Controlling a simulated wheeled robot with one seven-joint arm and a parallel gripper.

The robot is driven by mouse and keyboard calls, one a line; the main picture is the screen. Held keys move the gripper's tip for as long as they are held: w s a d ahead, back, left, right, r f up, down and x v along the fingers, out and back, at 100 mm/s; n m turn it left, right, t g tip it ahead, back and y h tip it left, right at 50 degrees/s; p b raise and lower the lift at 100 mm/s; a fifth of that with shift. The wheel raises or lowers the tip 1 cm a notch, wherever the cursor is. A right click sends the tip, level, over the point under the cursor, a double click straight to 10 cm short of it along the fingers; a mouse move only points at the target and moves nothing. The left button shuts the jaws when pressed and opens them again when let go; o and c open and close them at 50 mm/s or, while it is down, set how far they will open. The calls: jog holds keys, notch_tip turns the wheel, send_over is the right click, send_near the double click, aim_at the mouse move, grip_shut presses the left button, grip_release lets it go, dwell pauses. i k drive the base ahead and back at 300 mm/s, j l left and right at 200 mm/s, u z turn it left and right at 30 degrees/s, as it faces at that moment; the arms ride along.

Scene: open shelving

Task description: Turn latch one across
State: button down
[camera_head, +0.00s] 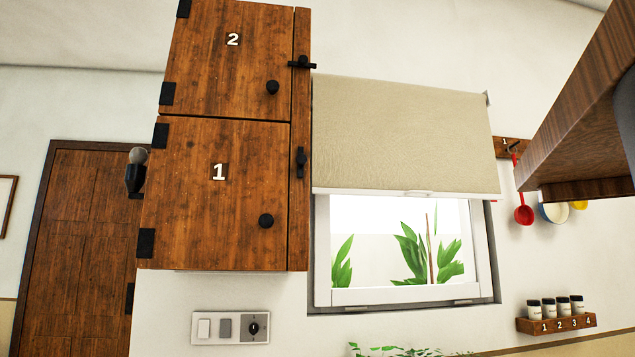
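The wooden wall cabinet has two doors, and door 1 (214,200) is the lower one, marked with a white 1 and shut. Latch one (300,162) is a small black bar on the cabinet's right-hand frame beside door 1, and it stands upright. Door 2 (228,60) is above, also shut. Its latch (301,64) lies across, level. Each door has a round black knob, the lower one (266,221) and the upper one (272,87). My gripper is not in view.
A window (380,295) with a beige blind (405,140) is right of the cabinet. A switch panel (231,327) is below it. A dark wooden piece (585,110) juts in at upper right. A spice rack (557,324) and hanging utensils (523,214) are at right.

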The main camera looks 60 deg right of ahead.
aim_at(300, 159)
jog(key=z, duration=0.9)
